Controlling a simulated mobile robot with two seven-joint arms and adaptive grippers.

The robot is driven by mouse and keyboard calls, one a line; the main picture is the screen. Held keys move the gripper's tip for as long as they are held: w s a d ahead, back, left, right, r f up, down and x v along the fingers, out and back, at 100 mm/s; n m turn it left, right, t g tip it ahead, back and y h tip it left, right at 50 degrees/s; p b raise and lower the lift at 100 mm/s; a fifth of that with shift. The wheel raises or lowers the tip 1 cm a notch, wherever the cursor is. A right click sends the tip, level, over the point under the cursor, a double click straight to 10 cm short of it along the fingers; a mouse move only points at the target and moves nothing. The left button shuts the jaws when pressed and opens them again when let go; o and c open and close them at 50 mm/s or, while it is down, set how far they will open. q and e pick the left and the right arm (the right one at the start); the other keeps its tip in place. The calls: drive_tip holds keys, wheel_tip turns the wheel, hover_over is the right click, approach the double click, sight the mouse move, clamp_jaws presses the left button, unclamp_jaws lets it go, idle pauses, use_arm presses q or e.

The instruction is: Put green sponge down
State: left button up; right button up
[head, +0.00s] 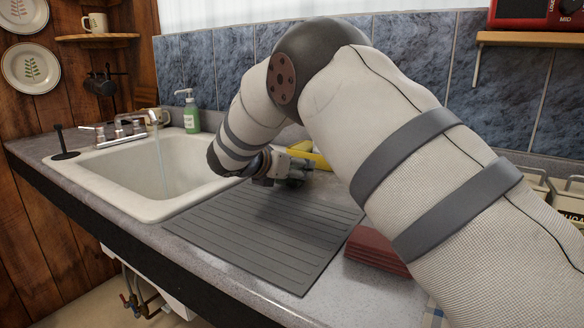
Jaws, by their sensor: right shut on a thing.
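My right gripper (292,172) is low over the back right part of the grey ribbed draining mat (255,245), right of the sink. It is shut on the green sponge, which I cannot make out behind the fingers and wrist. I cannot tell whether the sponge touches the mat. A yellow thing (313,158) shows just behind the gripper, partly hidden by my arm. My left gripper is not in view.
The white sink (150,178) with running water from the tap (130,128) lies to the left. A green soap bottle (191,115) stands behind it. Dark red folded cloths or blocks (375,250) lie right of the mat. The mat's front half is bare.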

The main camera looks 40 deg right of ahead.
drive_tip(key=shift+s, duration=0.1)
drive_tip(key=shift+f, duration=0.3)
drive_tip(key=o, duration=0.8)
drive_tip(key=shift+r, duration=0.3)
drive_tip(key=v, duration=1.1)
drive_tip(key=shift+a+r+p, duration=0.1)
drive_tip(key=shift+r+p, duration=0.1)
drive_tip(key=shift+p, duration=0.15)
drive_tip(key=shift+s+a, duration=0.1)
drive_tip(key=shift+a, duration=0.25)
